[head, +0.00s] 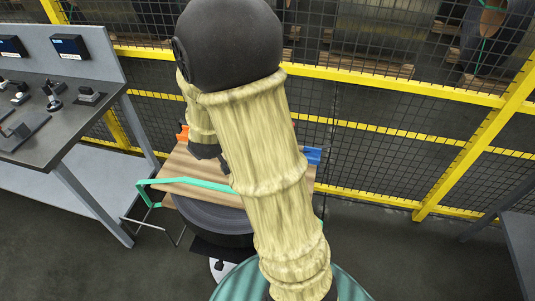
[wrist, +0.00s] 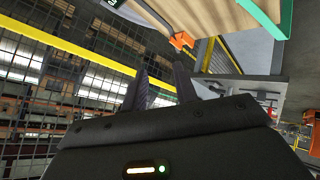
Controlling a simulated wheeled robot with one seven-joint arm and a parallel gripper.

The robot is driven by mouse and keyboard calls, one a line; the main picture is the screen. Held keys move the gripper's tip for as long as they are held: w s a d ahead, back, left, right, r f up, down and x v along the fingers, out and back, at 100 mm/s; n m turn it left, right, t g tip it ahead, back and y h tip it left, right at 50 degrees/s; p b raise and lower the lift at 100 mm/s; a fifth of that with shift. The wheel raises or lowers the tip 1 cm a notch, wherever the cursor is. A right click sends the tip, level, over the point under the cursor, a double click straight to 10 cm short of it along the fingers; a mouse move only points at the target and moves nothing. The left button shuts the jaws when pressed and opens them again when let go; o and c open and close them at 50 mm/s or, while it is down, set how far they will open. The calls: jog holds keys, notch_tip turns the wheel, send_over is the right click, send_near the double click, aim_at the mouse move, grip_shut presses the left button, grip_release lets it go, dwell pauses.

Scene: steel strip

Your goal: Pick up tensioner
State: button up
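I cannot tell for sure which thing is the tensioner. An orange item (head: 183,132) shows at the back left edge of a wooden cart top, and a blue item (head: 313,156) at its right edge. Much of the cart top (head: 185,168) between them is hidden behind my arm. In the wrist view an orange item (wrist: 182,40) shows at the edge of a wooden surface, beyond the fingertips. My gripper (wrist: 162,84) has its dark fingers apart, with nothing seen between them. In the head view my arm hides most of the gripper.
A grey workbench (head: 60,120) with controls stands at the left. Yellow-framed mesh fencing (head: 400,85) runs behind. Bare floor (head: 390,250) lies at the right.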

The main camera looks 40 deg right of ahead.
jog(key=d+f+n+g+h+b, duration=0.1)
jog(key=d+f+h+b, duration=0.2)
jog(key=d+h, duration=0.4)
jog(key=d+f+n+g+h+b, duration=0.1)
jog(key=d+f+n+h+b, duration=0.1)
jog(key=d+h+b, duration=0.3)
jog(key=d+f+h, duration=0.1)
jog(key=d+h, duration=0.1)
jog(key=shift+d+f+b, duration=0.2)
jog(key=shift+d+b, duration=0.1)
notch_tip(320, 180, down, 8)
jog(key=shift+x, duration=1.05)
jog(key=shift+d, duration=0.15)
